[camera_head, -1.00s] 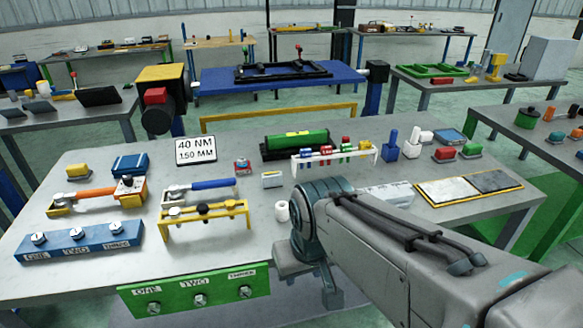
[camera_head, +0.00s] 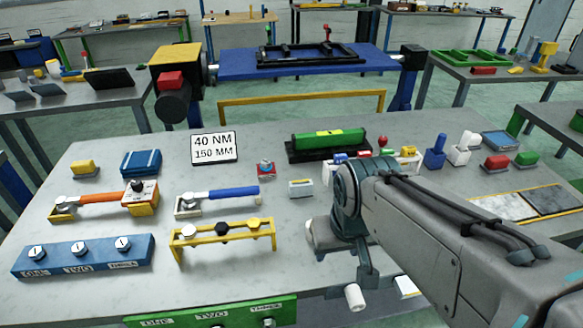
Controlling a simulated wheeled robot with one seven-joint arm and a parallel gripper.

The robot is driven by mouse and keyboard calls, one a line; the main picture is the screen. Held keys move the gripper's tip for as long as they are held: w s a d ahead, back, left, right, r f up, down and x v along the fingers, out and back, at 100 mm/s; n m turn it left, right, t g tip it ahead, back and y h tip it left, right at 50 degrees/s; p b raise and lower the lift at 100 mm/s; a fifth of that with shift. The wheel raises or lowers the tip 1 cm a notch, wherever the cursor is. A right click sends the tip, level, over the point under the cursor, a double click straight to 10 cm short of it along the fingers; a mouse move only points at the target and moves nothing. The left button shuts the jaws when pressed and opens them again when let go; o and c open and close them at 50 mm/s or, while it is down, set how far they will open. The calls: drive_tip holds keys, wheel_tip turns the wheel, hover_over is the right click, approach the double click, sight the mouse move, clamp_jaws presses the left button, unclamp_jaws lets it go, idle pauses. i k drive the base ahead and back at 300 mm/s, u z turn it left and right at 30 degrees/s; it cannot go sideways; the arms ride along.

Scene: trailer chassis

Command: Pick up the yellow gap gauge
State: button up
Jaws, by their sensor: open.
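The small coloured gauges stand in a white rack (camera_head: 372,168) at the back right of the grey table, partly behind my arm. The yellow gap gauge (camera_head: 409,153) seems to be the yellow-topped one at the rack's right end; its lower part is hard to make out. My gripper (camera_head: 346,258) hangs at the arm's end, in front of the rack and apart from it. It is open, and I see nothing held; its fingers are partly hidden by the arm.
A green block in a black cradle (camera_head: 328,142) stands just behind the rack. A blue item (camera_head: 435,151) and a white item (camera_head: 460,150) stand to its right. A yellow knobbed stand (camera_head: 222,238) and a blue-handled tool (camera_head: 218,198) lie left. Bare table shows left of my gripper.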

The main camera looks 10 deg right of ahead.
sight(410, 151)
drive_tip(key=u, duration=1.95)
drive_tip(key=k, duration=1.35)
drive_tip(key=z, duration=2)
drive_tip(key=i, duration=1)
drive_tip(key=u, duration=0.05)
